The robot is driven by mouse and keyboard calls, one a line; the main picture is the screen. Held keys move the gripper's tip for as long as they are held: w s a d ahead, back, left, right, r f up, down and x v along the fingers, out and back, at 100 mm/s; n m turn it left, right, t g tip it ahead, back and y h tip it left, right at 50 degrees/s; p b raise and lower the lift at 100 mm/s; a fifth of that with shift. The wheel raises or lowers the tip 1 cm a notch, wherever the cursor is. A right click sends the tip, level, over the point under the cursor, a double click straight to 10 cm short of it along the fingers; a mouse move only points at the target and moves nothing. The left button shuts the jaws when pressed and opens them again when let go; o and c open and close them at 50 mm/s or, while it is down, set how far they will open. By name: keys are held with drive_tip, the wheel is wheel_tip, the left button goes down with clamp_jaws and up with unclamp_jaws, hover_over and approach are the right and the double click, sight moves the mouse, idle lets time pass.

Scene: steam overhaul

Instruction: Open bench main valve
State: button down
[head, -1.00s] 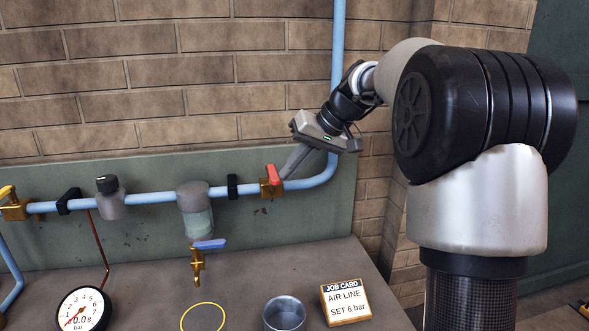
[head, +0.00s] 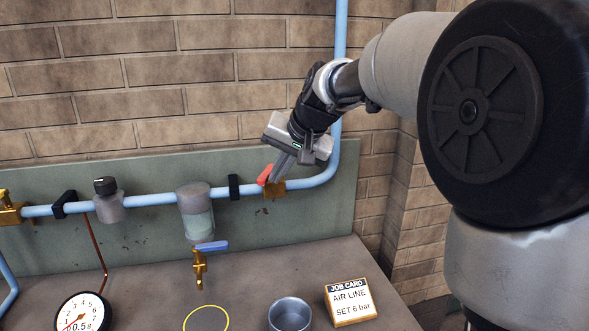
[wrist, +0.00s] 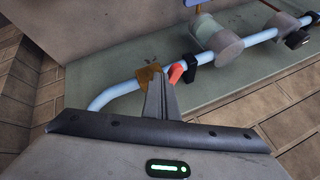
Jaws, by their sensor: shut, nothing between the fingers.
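The bench main valve is a brass body (head: 275,188) with a red lever (head: 264,174), on the blue pipe near the right bend. The lever leans up and to the left in the head view. My gripper (head: 275,179) is shut and empty, its fingers pointing down at the valve, just right of the lever. In the wrist view the fingertips (wrist: 158,76) cover part of the brass body (wrist: 147,73), and the red lever (wrist: 176,72) stands right beside them. I cannot tell whether they touch.
Blue pipe (head: 150,200) runs along the green backboard (head: 320,215). A filter bowl (head: 196,210) with a blue-levered drain, a gauge (head: 83,314) that seems to read 0.5, a metal cup (head: 290,314) and a job card (head: 350,302) are nearby. The brick wall is close behind.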

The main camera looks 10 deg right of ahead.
drive_tip(key=shift+a+r+m+t+h+p, duration=0.15)
drive_tip(key=shift+a+m+h+p, duration=0.15)
drive_tip(key=shift+a+m, duration=0.2)
drive_tip(key=shift+a+r+m+t+h+p, duration=0.15)
drive_tip(key=shift+a+m+h, duration=0.15)
drive_tip(key=shift+a+m, duration=0.15)
drive_tip(key=shift+w+a+f+m+p, duration=0.15)
drive_tip(key=shift+a+p, duration=0.25)
drive_tip(key=shift+a, duration=0.3)
drive_tip(key=shift+w+a+f+m+p, duration=0.1)
drive_tip(key=shift+a+p, duration=0.25)
drive_tip(key=shift+a, duration=0.3)
drive_tip(key=w+a+m+h, duration=0.2)
drive_tip(key=w+a, duration=0.1)
drive_tip(key=shift+a+m+t, duration=0.2)
drive_tip(key=shift+m+t, duration=0.1)
drive_tip(key=shift+m, duration=0.1)
drive_tip(key=shift+w+a+r, duration=0.1)
drive_tip(key=shift+a+r, duration=0.05)
drive_tip(key=shift+r, duration=0.1)
